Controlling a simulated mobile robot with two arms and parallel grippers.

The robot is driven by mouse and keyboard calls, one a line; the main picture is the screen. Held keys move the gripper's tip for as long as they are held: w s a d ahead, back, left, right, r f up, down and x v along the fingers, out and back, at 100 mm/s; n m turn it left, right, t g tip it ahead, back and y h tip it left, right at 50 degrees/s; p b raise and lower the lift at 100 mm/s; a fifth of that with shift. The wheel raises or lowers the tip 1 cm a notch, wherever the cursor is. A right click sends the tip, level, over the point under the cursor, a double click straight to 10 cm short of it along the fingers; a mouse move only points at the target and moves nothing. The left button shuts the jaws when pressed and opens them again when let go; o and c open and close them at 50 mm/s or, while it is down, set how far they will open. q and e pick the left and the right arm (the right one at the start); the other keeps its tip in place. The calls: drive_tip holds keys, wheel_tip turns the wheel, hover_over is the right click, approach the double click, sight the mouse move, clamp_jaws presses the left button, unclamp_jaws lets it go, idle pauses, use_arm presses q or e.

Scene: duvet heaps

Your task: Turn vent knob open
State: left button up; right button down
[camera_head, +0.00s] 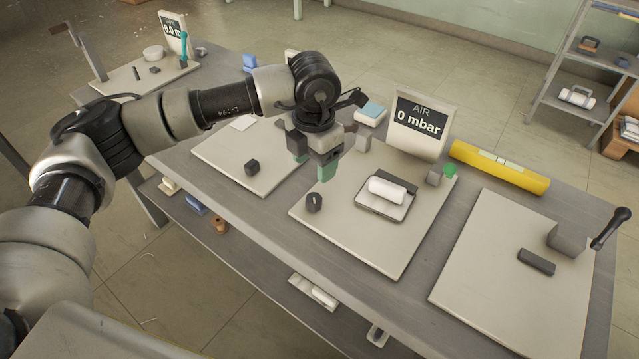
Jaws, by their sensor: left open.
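The task's vent knob carries no label I can read. A small black knob (314,203) with a pointer-like ridge sits at the left corner of the middle board (378,253). A green knob (449,170) on a grey block stands at that board's right edge. My left gripper (313,164) points down with green fingertips, open and empty. It hangs above the middle board's left edge, behind the black knob and apart from it. The pressure display (420,122) behind reads "AIR 0 mbar". My right gripper is out of view.
A white cylinder (388,190) lies on a tray (368,206) on the middle board. The left board (232,160) bears a black block (252,168). A yellow tube (500,168) lies behind.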

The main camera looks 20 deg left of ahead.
use_arm(q)
hover_over(314, 197)
wheel_tip(314, 197, down, 4)
drive_tip(key=shift+s+f, duration=0.15)
drive_tip(key=shift+f, duration=0.05)
wheel_tip(314, 197, down, 4)
drive_tip(key=shift+f+p, duration=0.15)
drive_tip(key=shift+p, duration=0.15)
drive_tip(key=shift+f, duration=0.7)
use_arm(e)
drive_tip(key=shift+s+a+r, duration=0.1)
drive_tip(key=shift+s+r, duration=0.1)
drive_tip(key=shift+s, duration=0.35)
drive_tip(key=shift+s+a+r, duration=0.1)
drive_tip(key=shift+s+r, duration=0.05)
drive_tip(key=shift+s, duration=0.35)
use_arm(q)
drive_tip(key=shift+c, duration=0.4)
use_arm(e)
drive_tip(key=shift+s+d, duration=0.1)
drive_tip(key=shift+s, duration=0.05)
